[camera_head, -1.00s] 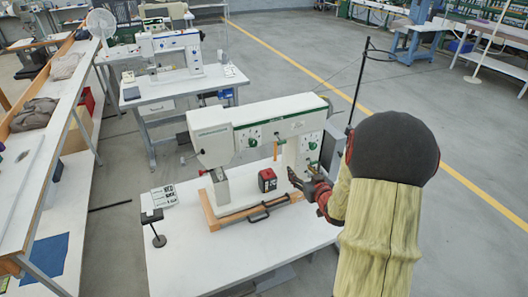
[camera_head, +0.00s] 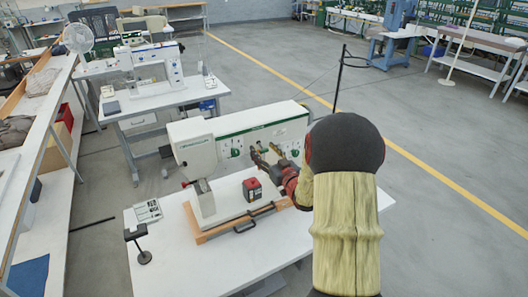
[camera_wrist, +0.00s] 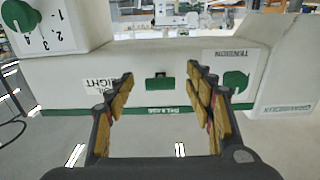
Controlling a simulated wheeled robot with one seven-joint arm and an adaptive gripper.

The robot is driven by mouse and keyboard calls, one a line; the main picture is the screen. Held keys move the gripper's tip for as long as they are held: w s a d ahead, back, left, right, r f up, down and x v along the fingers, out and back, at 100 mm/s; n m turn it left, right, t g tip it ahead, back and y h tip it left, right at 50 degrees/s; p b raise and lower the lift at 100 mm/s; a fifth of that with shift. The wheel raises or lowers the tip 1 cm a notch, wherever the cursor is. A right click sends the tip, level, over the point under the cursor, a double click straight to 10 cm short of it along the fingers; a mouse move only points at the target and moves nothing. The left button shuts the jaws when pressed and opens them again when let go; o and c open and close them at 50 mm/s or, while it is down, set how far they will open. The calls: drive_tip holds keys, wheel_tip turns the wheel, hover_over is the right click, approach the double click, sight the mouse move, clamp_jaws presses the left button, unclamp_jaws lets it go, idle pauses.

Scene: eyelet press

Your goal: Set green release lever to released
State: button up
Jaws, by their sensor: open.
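A small dark green lever (camera_wrist: 160,83) sits on the white face of the press, near the middle of the wrist view. It lies between my gripper's two fingers in that picture, beyond their tips, with no contact visible. My gripper (camera_wrist: 161,78) is open and empty, its tan-padded fingers spread to either side. In the head view my gripper (camera_head: 266,153) is at the front face of the white press (camera_head: 262,126). There the gripper and arm largely cover the lever's area. I cannot clearly tell the lever's setting.
A round green dial (camera_wrist: 236,81) is right of the fingers in the wrist view. A wooden base with a black handle (camera_head: 243,226) runs along the press front.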

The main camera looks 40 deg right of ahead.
drive_tip(key=shift+w, duration=0.1)
drive_tip(key=shift+c, duration=1)
drive_tip(key=c, duration=1)
drive_tip(key=shift+o, duration=0.2)
drive_tip(key=shift+f+b, duration=0.3)
drive_tip(key=shift+b, duration=0.75)
drive_tip(key=shift+f+t+b, duration=0.15)
drive_tip(key=shift+t+b, duration=0.55)
drive_tip(key=shift+b, duration=0.55)
drive_tip(key=o, duration=1.2)
drive_tip(key=shift+w, duration=0.1)
drive_tip(key=shift+c, duration=0.2)
